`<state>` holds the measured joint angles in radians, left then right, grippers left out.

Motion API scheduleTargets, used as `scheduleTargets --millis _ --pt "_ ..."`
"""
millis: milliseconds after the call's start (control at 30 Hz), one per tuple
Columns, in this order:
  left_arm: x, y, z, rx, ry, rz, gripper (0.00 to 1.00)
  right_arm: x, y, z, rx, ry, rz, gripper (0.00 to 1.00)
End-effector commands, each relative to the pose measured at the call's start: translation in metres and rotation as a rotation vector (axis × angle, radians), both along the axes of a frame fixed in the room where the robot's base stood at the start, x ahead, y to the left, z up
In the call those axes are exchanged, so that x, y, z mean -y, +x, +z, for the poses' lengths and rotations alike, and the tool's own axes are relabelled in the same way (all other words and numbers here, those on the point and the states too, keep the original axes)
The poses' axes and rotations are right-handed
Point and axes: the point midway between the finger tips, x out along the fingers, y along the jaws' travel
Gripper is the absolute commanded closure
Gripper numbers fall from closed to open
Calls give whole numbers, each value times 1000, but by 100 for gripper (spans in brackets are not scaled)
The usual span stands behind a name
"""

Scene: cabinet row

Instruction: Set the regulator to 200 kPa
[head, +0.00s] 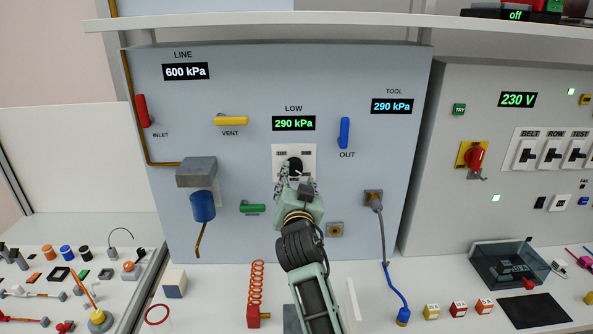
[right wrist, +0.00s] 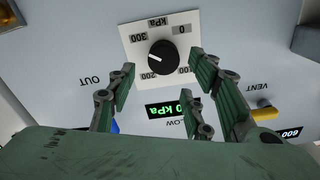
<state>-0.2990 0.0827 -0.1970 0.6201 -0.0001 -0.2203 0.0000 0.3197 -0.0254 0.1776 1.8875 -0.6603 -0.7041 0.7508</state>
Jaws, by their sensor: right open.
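The regulator is a black round knob (head: 295,165) on a white plate, below the LOW display (head: 293,123), which reads 290 kPa. In the right wrist view the knob (right wrist: 163,57) appears upside down, with the scale marks 0, 100, 200 and 300 around it. Its white pointer line lies on the picture's left side, near the 300 mark. My right gripper (head: 296,181) is in front of the plate. In the right wrist view its open fingers (right wrist: 163,80) stand apart, with the knob between and beyond them; no contact is visible. My left gripper is not in view.
The TOOL display (head: 392,106) reads 290 kPa and the LINE display (head: 185,72) 600 kPa. A yellow VENT lever (head: 231,121) and blue OUT lever (head: 344,133) flank the regulator. A green handle (head: 252,208) sits lower left. A shelf (head: 270,20) runs above.

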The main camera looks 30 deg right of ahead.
Motion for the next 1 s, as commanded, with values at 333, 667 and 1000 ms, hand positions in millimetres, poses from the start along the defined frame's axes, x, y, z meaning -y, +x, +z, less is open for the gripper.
scheduleTargets --millis 333,667,1000 --pt "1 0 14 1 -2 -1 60 25 40 1 -3 0 1 53" --pt "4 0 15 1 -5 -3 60 30 47 -1 -2 0 1 53" --pt "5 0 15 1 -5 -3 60 30 47 -1 -3 1 1 74"
